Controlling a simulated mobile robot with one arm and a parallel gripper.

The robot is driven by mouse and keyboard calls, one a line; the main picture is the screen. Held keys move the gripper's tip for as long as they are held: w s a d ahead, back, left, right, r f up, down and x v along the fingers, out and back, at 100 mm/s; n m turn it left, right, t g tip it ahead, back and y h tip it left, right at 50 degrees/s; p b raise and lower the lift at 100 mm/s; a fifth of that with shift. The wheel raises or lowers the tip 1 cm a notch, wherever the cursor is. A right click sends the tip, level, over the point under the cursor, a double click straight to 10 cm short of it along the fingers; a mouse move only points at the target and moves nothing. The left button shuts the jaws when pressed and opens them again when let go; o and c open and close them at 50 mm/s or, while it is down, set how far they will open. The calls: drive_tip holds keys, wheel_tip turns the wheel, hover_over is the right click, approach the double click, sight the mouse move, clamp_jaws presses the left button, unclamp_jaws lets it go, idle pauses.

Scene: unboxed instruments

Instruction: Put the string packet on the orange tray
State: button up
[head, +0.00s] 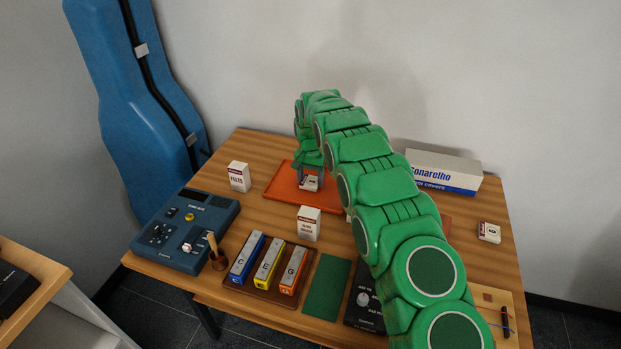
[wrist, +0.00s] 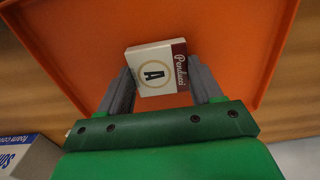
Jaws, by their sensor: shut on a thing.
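The orange tray (wrist: 90,30) fills most of the wrist view behind the packet. In the head view the packet (head: 309,183) shows below my gripper (head: 308,178), over the orange tray (head: 283,184) at the back middle of the table. I cannot tell whether the packet touches the tray.
Two white boxes stand upright, one left of the tray (head: 239,177) and one in front (head: 308,223). A similar small packet (head: 489,232) lies at the right. A long white and blue box (head: 445,172) is at the back right. A blue device (head: 185,232) and coloured blocks (head: 270,262) are at the front left.

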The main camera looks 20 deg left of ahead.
sight(311, 181)
drive_tip(key=shift+f, duration=0.1)
drive_tip(key=o, duration=1)
wheel_tip(311, 181, up, 12)
drive_tip(key=shift+r, duration=0.15)
